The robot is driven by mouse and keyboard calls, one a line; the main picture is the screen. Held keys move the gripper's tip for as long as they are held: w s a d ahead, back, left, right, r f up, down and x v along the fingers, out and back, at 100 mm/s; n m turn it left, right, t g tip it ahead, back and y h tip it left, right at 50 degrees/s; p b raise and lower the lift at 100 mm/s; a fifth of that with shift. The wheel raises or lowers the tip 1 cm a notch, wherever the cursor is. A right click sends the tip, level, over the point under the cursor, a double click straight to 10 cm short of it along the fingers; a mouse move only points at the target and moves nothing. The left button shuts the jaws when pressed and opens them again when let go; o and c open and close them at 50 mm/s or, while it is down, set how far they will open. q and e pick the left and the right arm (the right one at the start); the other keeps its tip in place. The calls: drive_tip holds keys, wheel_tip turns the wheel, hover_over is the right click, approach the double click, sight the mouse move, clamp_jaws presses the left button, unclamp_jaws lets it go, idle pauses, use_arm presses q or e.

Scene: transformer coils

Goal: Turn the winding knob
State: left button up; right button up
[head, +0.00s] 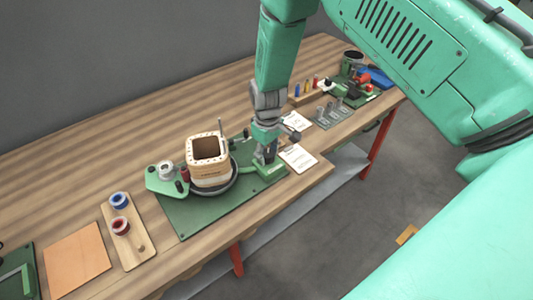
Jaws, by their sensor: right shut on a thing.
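The winding machine sits on a green base plate (186,220) in the middle of the wooden bench. A square cream coil former (208,172) with an open dark centre stands on its round dark turntable. My right gripper (267,157) points down at the right end of the machine, over a small green block beside the former. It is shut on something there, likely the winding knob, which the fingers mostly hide. My left gripper is not in view.
A wooden board with a blue spool (119,200) and a red spool (121,226) lies left of the machine. An orange sheet (76,260) is further left. White paper cards (298,157) and a grey-green rack (335,113) lie to the right. The bench's front edge is close.

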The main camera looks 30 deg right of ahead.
sight(267, 152)
drive_tip(key=shift+s+f, duration=0.15)
idle(0.6)
drive_tip(key=o, duration=1.1)
drive_tip(key=r, duration=1.2)
drive_tip(key=shift+w, duration=0.25)
